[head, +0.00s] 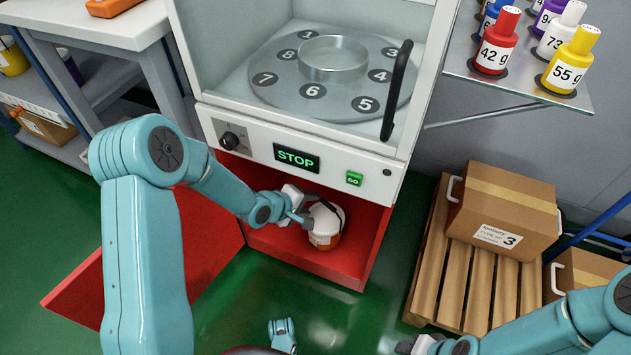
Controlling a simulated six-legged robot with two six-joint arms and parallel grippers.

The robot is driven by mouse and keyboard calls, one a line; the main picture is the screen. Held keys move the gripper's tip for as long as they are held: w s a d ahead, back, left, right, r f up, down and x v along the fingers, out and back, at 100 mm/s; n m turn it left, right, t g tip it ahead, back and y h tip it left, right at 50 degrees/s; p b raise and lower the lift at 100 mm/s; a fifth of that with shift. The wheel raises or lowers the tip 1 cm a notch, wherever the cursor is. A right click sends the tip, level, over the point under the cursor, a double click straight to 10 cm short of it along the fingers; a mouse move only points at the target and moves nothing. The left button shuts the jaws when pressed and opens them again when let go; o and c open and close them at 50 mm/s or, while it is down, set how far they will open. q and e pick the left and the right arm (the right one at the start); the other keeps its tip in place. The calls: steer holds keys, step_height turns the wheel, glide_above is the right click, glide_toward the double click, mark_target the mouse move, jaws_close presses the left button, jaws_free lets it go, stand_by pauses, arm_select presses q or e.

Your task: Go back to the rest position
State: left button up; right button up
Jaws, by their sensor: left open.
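My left gripper (303,212) reaches into the open red compartment under the white machine. Its jaws are open, right beside a rounded white and red-brown object (328,222) on the compartment floor. I cannot tell whether the jaws touch it. My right gripper (408,345) shows only partly at the bottom edge, to the right of centre, low in front of the pallet. Its fingers are too small and cut off to judge.
The machine's red door (110,275) stands open at the left. A wooden pallet (440,270) with a cardboard box (503,210) stands right. A shelf (520,85) of weighted bottles is upper right, a white bench (85,25) upper left. Green floor (240,300) is open in front.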

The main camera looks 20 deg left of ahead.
arm_select(q)
steer(key=s+d+r+m+g+p, duration=0.2)
steer(key=s+d+r+m+p, duration=0.1)
steer(key=s+r+p, duration=0.5)
steer(key=s+d+r+m+g+p, duration=0.3)
steer(key=s+r+p, duration=0.5)
steer(key=p, duration=0.7)
steer(key=s+d+r+m+g+p, duration=0.3)
steer(key=s+r+m+p, duration=0.2)
steer(key=s+r+p, duration=0.4)
steer(key=s+p, duration=0.1)
steer(key=p, duration=0.2)
steer(key=shift+d, duration=0.3)
arm_select(e)
step_height(320, 180, up, 34)
steer(key=s+a+g, duration=0.1)
steer(key=s, duration=0.1)
steer(key=shift+s+a+r+n, duration=0.15)
steer(key=shift+a+r+n, duration=0.05)
steer(key=shift+a+n, duration=0.1)
steer(key=shift+s, duration=0.1)
